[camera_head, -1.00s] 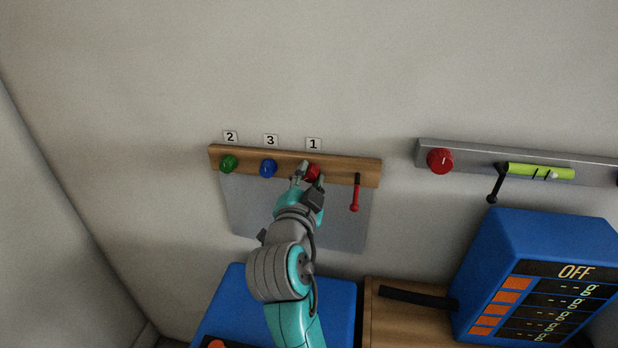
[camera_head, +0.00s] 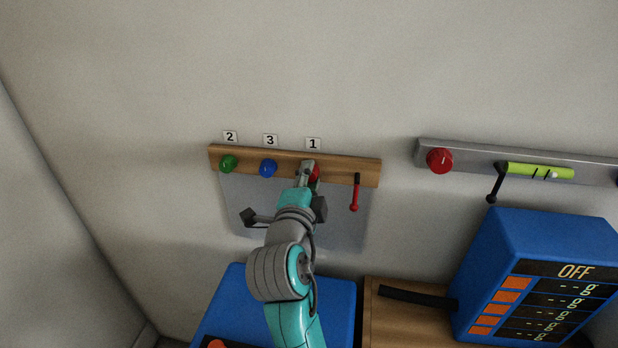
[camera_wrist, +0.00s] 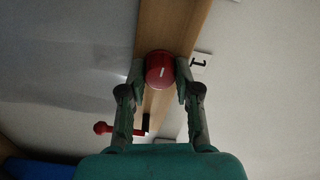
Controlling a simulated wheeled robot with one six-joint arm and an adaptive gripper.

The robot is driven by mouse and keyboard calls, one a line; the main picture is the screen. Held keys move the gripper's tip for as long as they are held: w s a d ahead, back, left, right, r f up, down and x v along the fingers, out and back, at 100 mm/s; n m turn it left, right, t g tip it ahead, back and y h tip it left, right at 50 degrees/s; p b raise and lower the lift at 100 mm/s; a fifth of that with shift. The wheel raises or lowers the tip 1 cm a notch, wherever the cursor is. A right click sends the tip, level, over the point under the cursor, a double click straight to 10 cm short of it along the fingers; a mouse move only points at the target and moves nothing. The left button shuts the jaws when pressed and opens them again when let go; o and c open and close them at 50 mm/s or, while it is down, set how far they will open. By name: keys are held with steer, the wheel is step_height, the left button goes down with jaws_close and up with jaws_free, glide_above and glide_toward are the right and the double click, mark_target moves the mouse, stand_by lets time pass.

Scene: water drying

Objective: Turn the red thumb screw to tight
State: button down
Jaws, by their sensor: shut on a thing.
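The red thumb screw (camera_wrist: 160,70) is a round red knob with a short white mark, mounted on the wooden rail (camera_head: 345,170) under the label 1. In the wrist view it sits between the two fingers of my gripper (camera_wrist: 160,76), which is shut on it. In the head view my gripper (camera_head: 309,172) covers most of the knob, and only a red sliver (camera_head: 316,174) shows. The white mark is nearly upright, slightly tilted, in the wrist view.
A blue knob (camera_head: 268,168) and a green knob (camera_head: 228,163) are to the left on the rail. A red-handled lever (camera_head: 355,194) hangs close on the right. Another red knob (camera_head: 439,160) is on a grey rail. Blue boxes (camera_head: 520,250) stand below.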

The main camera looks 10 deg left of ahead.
steer(key=shift+f, duration=0.15)
steer(key=c, duration=0.8)
jaws_free()
steer(key=s, duration=1.2)
steer(key=shift+a, duration=0.25)
